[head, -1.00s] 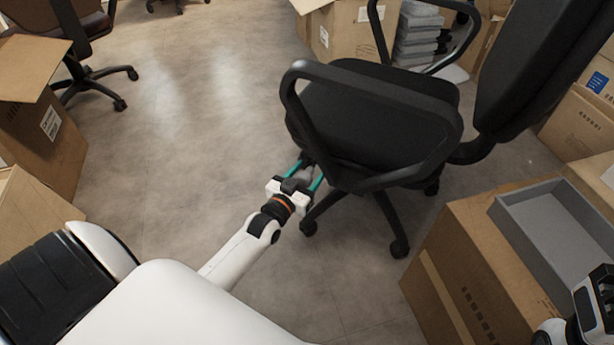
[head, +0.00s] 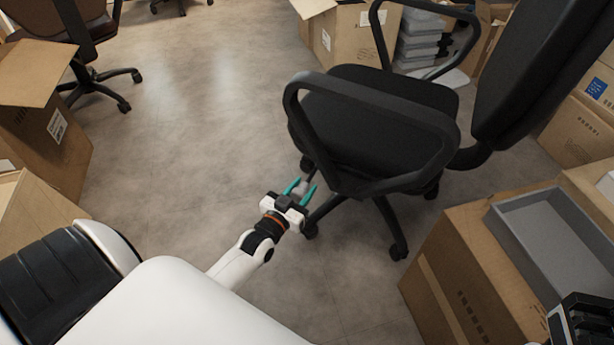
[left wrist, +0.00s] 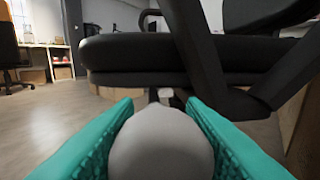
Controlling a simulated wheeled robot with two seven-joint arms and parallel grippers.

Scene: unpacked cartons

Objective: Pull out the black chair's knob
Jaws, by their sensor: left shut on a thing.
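The black chair (head: 375,115) stands right of centre in the head view, its armrest loop facing me. Its seat underside and armrest also show in the left wrist view (left wrist: 175,58). The chair's knob (left wrist: 160,142) is a rounded grey piece, filling the space between the fingers in the left wrist view. My left gripper (head: 301,190) has teal fingers and is shut on the knob, beside and below the seat's front left edge. The stem behind the knob is mostly hidden by it. A dark part of my right arm's end (head: 582,322) shows at the lower right; its fingers cannot be made out.
A carton (head: 470,265) with a grey tray (head: 560,235) on it stands right of the chair. Cartons (head: 40,105) stand at the left, and another carton (head: 350,35) behind the chair. A brown chair (head: 50,20) is at the upper left. The floor (head: 200,130) between is clear.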

